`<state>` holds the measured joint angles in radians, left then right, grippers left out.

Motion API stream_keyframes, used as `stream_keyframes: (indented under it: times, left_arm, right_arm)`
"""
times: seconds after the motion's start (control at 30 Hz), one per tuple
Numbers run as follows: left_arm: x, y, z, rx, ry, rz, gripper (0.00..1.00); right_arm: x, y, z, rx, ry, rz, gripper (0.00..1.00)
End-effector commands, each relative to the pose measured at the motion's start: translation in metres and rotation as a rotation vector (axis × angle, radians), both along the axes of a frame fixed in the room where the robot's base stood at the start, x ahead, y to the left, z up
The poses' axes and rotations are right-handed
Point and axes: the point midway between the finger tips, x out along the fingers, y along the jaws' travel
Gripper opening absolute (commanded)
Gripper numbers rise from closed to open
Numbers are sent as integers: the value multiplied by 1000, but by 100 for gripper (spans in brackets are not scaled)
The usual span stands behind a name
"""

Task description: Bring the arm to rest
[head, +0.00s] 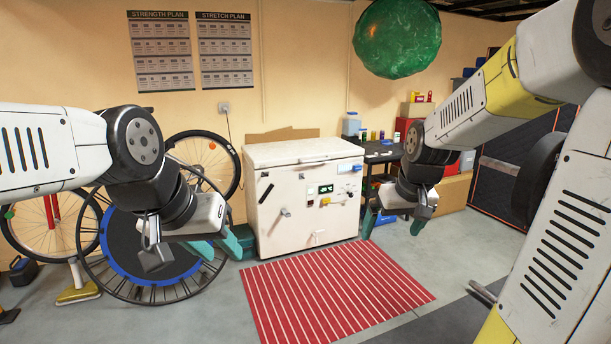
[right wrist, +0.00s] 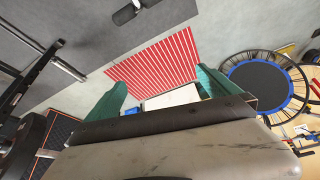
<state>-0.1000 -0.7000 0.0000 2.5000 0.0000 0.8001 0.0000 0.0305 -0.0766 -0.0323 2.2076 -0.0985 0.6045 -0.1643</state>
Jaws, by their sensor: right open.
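My left gripper (head: 218,249) hangs in the air at the left of the head view, in front of the trampoline and the bicycle wheel. Its teal fingers are seen from the side, and I cannot tell how far apart they are. My right gripper (head: 393,224) is raised at the right of the head view, with its teal fingers spread and pointing down. It also shows in the right wrist view (right wrist: 160,88), with its fingers apart and nothing between them. Neither gripper touches anything that I can see.
A white chest freezer (head: 312,200) stands against the wall, with a red striped mat (head: 335,290) before it. A round blue-rimmed trampoline (head: 150,250) leans at the left. A dark bar (right wrist: 52,62) shows in the right wrist view.

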Motion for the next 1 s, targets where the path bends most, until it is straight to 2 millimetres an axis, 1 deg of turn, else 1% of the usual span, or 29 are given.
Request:
stream_keyframes:
  times: [0.03, 0.1, 0.17, 0.2, 0.3, 0.4, 0.43, 0.5, 0.6, 1.0]
  left_arm:
    - [0, 0, 0, 0, 0, 0, 36]
    - [0, 0, 0, 0, 0, 0, 36]
    - [0, 0, 0, 0, 0, 0, 36]
    - [0, 0, 0, 0, 0, 0, 36]
    - [0, 0, 0, 0, 0, 0, 36]
    - [0, 0, 0, 0, 0, 0, 36]
    - [0, 0, 0, 0, 0, 0, 36]
    - [0, 0, 0, 0, 0, 0, 36]
    - [0, 0, 0, 0, 0, 0, 36]
    - [0, 0, 0, 0, 0, 0, 36]
  right_arm:
    - [-19, 8, 18, 16, -26, -6, 100]
    - [-46, 18, 34, 40, -47, -18, 100]
    - [-70, 26, 46, 61, -65, -24, 100]
    - [-85, 31, 52, 76, -76, -30, 100]
    - [-119, 41, 61, 109, -99, -39, 100]
    - [-145, 49, 65, 136, -115, -45, 100]
    - [-151, 50, 65, 142, -120, -47, 100]
    - [-162, 53, 66, 152, -125, -49, 100]
    - [-169, 55, 65, 161, -128, -51, 100]
    - [-170, 55, 65, 161, -128, -52, 100]
